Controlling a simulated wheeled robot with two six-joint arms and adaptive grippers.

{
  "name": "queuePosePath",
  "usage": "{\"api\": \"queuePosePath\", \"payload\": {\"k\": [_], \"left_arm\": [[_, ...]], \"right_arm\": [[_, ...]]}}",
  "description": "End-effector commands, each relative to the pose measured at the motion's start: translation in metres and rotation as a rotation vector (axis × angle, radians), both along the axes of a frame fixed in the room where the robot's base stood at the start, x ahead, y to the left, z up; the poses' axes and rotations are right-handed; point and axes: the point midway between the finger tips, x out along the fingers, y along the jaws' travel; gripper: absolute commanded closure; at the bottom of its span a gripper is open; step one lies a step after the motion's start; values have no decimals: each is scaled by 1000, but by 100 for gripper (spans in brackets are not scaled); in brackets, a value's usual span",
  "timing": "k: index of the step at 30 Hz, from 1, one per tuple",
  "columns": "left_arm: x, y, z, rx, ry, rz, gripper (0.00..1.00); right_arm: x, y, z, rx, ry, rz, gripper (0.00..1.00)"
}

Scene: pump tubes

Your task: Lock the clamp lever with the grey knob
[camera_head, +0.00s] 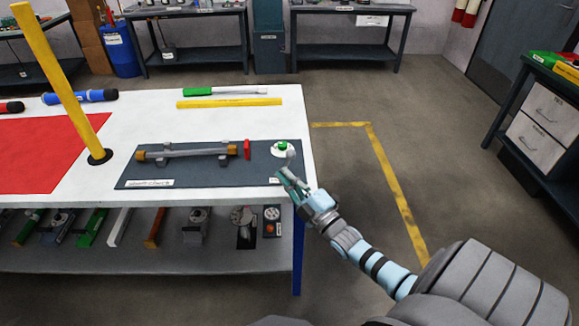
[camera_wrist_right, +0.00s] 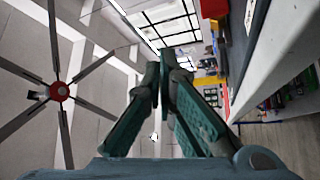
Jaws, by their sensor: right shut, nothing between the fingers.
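A dark grey mat (camera_head: 210,172) lies on the white table and carries a grey bar in a fixture (camera_head: 190,153) with orange-brown ends. At the mat's right end sits a white round base with a green part (camera_head: 282,146). A small grey knob (camera_head: 291,154) shows just beside the green part, close above my right gripper. My right gripper (camera_head: 286,174) is shut and empty at the table's right edge; I cannot tell if it touches the knob. In the right wrist view its teal fingers (camera_wrist_right: 164,62) converge at the tips. My left gripper is out of view.
A red upright piece (camera_head: 247,149) stands left of the green part. A yellow post (camera_head: 62,80) rises at the left beside a red mat (camera_head: 45,150). A yellow bar (camera_head: 230,102) lies behind. The floor right of the table is clear.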

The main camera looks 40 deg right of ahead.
Motion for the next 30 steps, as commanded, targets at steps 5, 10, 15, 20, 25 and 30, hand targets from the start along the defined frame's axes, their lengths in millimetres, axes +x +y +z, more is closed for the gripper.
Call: {"api": "queuePosePath", "payload": {"k": [5, 10, 15, 20, 25, 30], "left_arm": [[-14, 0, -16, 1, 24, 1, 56], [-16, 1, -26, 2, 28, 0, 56], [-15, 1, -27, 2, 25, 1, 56], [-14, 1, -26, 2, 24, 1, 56], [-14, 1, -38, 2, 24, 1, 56], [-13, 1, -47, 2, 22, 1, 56]], "right_arm": [[30, -9, 0, -3, 2, -1, 100], [36, -30, -5, -1, 3, -2, 100], [38, -36, -4, 0, 2, 0, 100], [38, -36, -4, 1, 2, 0, 100], [37, -44, -10, 38, -24, -1, 100], [33, -54, -12, 132, -97, -2, 100]]}}
